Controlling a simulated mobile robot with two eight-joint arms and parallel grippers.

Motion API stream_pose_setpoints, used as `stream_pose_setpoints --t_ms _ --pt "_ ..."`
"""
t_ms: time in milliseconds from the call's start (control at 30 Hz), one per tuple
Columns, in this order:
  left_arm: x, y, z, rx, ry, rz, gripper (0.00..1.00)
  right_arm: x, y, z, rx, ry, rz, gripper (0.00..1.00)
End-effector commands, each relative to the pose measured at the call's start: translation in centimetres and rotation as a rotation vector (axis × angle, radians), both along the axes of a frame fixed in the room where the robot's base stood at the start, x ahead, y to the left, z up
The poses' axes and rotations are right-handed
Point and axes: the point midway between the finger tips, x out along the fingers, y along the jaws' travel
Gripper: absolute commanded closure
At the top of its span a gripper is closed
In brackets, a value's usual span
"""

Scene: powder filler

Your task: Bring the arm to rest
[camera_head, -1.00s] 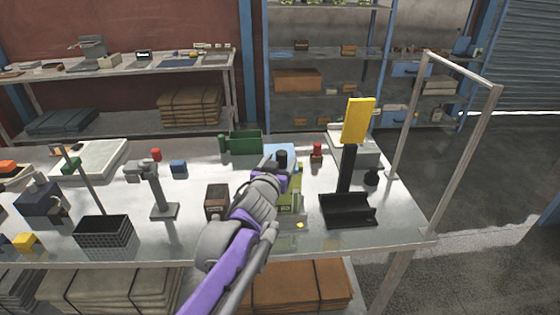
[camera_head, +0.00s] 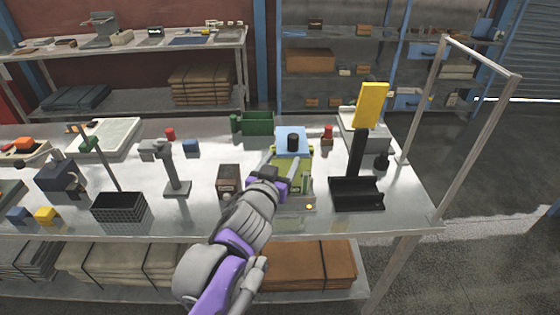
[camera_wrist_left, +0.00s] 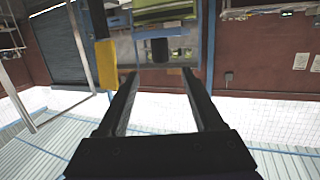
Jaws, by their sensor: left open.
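The powder filler is most likely the green machine (camera_head: 303,183) with a blue top (camera_head: 284,133) and a black cap (camera_head: 293,142), standing on the metal bench. My left gripper (camera_head: 280,172) is in front of and over its near left part in the head view, hiding some of it. Whether it touches the machine I cannot tell. In the left wrist view the picture is upside down; the two fingers (camera_wrist_left: 160,74) are spread with nothing between them. A black cylinder (camera_wrist_left: 160,50), likely the cap, shows beyond the tips. My right gripper is not in view.
A black stand with a yellow panel (camera_head: 371,104) is right of the machine. A brown box (camera_head: 229,181), a grey post stand (camera_head: 176,188) and a black crate (camera_head: 119,211) are to the left. A metal frame (camera_head: 483,60) rises at the right end.

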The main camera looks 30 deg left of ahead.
Motion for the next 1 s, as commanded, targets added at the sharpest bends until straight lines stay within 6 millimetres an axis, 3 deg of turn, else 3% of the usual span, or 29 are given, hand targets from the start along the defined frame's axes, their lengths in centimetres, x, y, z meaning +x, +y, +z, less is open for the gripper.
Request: stream_pose_setpoints --t_ms 200,767,867,1000 --pt "-0.9 -0.3 0.2 0.0 0.0 0.0 0.32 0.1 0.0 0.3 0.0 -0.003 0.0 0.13" --pt "-1.1 -0.4 -0.3 -0.003 0.013 0.004 0.32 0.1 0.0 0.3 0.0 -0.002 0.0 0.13" --pt "-2.1 -0.7 -2.7 -0.015 0.091 0.025 0.32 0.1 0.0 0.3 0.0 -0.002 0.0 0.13" --pt "-5.7 -2.7 -9.7 -0.057 0.346 0.027 0.32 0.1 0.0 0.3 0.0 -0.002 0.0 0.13"
